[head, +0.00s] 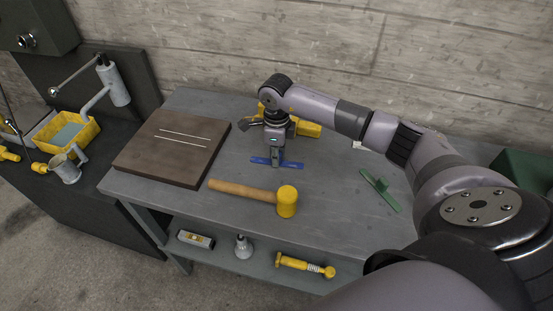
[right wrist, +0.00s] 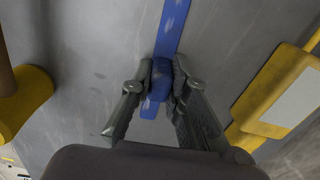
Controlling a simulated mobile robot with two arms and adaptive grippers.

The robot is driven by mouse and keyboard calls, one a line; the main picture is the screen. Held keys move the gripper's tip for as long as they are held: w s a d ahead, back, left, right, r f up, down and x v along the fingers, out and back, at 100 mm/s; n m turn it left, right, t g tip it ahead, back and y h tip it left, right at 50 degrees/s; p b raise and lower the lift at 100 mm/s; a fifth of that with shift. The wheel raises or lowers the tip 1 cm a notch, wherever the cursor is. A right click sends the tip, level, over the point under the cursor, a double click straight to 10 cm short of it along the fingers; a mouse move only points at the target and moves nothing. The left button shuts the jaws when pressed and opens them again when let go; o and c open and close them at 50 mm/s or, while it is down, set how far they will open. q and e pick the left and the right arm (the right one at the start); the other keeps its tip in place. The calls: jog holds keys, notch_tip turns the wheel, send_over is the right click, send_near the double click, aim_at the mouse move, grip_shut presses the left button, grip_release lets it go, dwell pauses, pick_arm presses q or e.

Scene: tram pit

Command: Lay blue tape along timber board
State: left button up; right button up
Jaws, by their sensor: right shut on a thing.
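The timber board (head: 172,158) is a brown slab lying flat on the left part of the grey workbench, with two thin white lines on its top. The blue tape (head: 263,160) is a straight blue strip on the bench to the right of the board, apart from it. My right gripper (head: 279,158) points down over the strip's middle. In the right wrist view my right gripper (right wrist: 161,80) is shut on a raised blue grip on the blue tape (right wrist: 172,30). My left gripper is not in view.
A yellow-headed mallet (head: 287,201) lies in front of the tape. A green tool (head: 379,188) lies to the right. A yellow object (head: 308,129) is behind my gripper. A yellow tray (head: 72,132) and a metal mug (head: 66,168) stand left. The shelf below holds several tools.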

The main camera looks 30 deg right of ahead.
grip_shut()
jog(key=shift+r, duration=0.45)
notch_tip(320, 180, up, 19)
jog(key=b, duration=0.2)
jog(key=shift+b, duration=0.4)
